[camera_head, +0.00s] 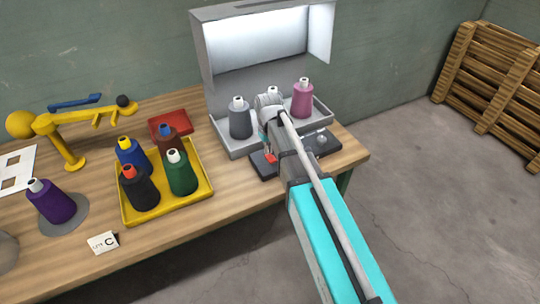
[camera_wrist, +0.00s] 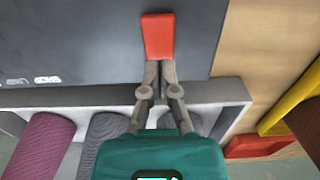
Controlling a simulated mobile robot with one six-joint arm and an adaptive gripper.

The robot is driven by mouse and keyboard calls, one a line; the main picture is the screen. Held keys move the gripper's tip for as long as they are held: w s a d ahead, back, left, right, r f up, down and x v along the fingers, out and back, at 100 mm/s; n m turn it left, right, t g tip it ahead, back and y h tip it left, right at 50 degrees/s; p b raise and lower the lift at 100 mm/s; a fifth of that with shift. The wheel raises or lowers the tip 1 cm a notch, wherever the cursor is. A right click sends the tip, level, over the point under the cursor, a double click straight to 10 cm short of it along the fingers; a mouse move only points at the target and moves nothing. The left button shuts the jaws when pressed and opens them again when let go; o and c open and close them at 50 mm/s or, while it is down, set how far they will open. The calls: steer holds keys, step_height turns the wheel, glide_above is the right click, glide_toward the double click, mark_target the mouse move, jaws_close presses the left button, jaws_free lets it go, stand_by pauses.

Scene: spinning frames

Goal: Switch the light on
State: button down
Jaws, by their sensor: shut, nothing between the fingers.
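A red rocker switch (camera_wrist: 158,37) sits on a dark grey control box (camera_wrist: 70,40) in the wrist view. In the head view the red switch (camera_head: 270,157) shows beside my arm on the dark box (camera_head: 264,172) at the table's front right edge. My gripper (camera_wrist: 159,68) is shut and empty. Its fingertips are at the lower end of the switch in the wrist view; I cannot tell whether they touch it. The grey light booth (camera_head: 201,50) stands behind, its inner panel (camera_head: 255,45) looking bright white. My arm hides part of the box.
A grey tray (camera_head: 236,149) with grey and pink thread cones stands under the booth. A yellow tray (camera_head: 202,192) of several cones, a red tray (camera_head: 168,126) and a yellow stand (camera_head: 72,162) are to the left. Wooden pallets (camera_head: 489,85) lean at the far right wall.

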steer(key=shift+r+p, duration=2.75)
steer(key=shift+r, duration=0.2)
steer(key=s+d+m, duration=0.5)
steer(key=s+d, duration=0.9)
steer(key=d, duration=0.4)
steer(key=shift+d+m, duration=0.3)
steer(key=shift+d, duration=0.05)
